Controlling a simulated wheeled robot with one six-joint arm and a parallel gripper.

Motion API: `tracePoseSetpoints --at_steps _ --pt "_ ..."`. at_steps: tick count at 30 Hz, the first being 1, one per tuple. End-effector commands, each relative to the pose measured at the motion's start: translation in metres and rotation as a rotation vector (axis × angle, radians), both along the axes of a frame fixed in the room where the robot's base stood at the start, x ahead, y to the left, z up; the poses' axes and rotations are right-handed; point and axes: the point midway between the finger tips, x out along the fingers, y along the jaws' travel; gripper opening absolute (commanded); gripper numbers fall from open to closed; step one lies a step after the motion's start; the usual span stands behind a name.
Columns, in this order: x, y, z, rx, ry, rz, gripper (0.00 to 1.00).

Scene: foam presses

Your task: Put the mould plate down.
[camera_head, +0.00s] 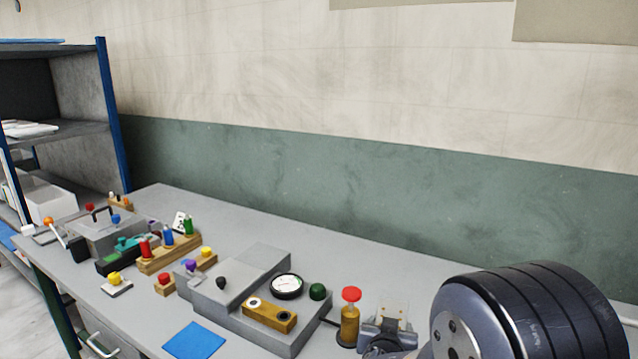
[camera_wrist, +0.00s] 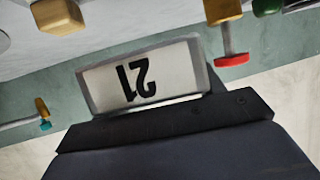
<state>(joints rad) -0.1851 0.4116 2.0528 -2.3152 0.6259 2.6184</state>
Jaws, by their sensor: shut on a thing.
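My gripper (camera_head: 383,340) is low in the head view, right of centre, partly hidden behind my dark arm link. It is shut on a pale grey plate (camera_head: 394,314), which I take to be the mould plate. In the wrist view the plate (camera_wrist: 112,88) shows a white face marked "21", upside down in the picture. It sits against the dark bar of my gripper (camera_wrist: 165,118). The fingertips are hard to make out. The plate appears above the bench; I cannot tell whether it touches anything.
The grey bench (camera_head: 330,245) runs along the wall. Further left are a grey fixture (camera_head: 235,285) with a dial (camera_head: 287,286), a blue mat (camera_head: 194,341) and wooden peg blocks (camera_head: 170,255). Bare bench lies behind.

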Motion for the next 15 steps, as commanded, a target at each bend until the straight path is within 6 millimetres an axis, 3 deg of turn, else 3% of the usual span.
tracePoseSetpoints --at_steps 1,6,15 --pt "0.001 0.000 0.014 0.002 -0.009 -0.001 0.22" --pt "0.001 0.000 0.044 0.003 -0.008 0.000 0.22" --pt "0.001 -0.001 -0.016 -0.006 0.005 -0.006 0.22"
